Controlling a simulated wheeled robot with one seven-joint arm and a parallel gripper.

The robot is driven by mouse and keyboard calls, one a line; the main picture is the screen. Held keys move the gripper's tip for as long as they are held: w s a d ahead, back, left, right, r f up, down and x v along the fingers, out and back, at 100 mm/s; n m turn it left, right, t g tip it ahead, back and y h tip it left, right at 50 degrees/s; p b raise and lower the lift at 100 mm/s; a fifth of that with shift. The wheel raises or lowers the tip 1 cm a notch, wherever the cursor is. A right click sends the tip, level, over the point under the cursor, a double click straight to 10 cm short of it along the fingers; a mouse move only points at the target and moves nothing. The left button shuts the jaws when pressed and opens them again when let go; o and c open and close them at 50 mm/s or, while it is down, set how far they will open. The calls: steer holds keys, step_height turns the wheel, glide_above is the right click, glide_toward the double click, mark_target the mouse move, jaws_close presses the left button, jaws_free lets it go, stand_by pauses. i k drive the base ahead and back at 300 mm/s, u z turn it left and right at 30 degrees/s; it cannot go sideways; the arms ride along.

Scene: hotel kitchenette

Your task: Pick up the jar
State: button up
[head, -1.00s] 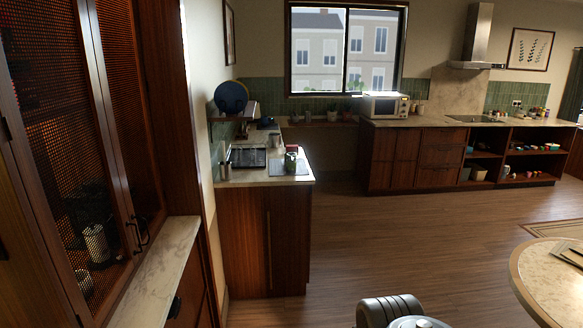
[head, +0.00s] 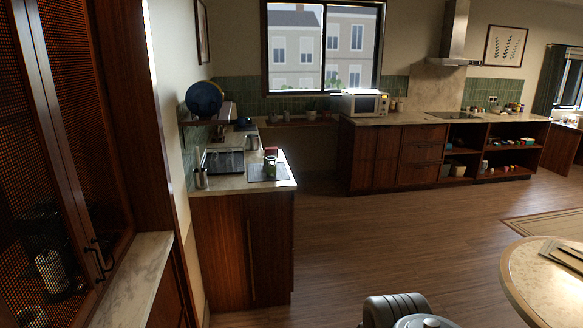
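A small jar-like container (head: 270,168), greenish with a lighter top, stands upright near the right end of the left counter (head: 232,183). It is small and dark in the head view, so I cannot make out its details. It stands on or beside a dark flat mat or board. My gripper is not in view; only a grey part of my arm shows at the bottom edge, well apart from the counter.
A tall mesh-door cabinet (head: 75,150) stands close on the left. A round table (head: 535,285) is at lower right. The wooden floor (head: 400,225) between is clear.

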mark_target(271, 166)
steer(key=z, duration=0.25)
steer(key=i, duration=2.05)
steer(key=u, duration=0.85)
steer(key=i, duration=1.4)
steer(key=u, duration=1.05)
steer(key=i, duration=0.3)
steer(key=u, duration=0.15)
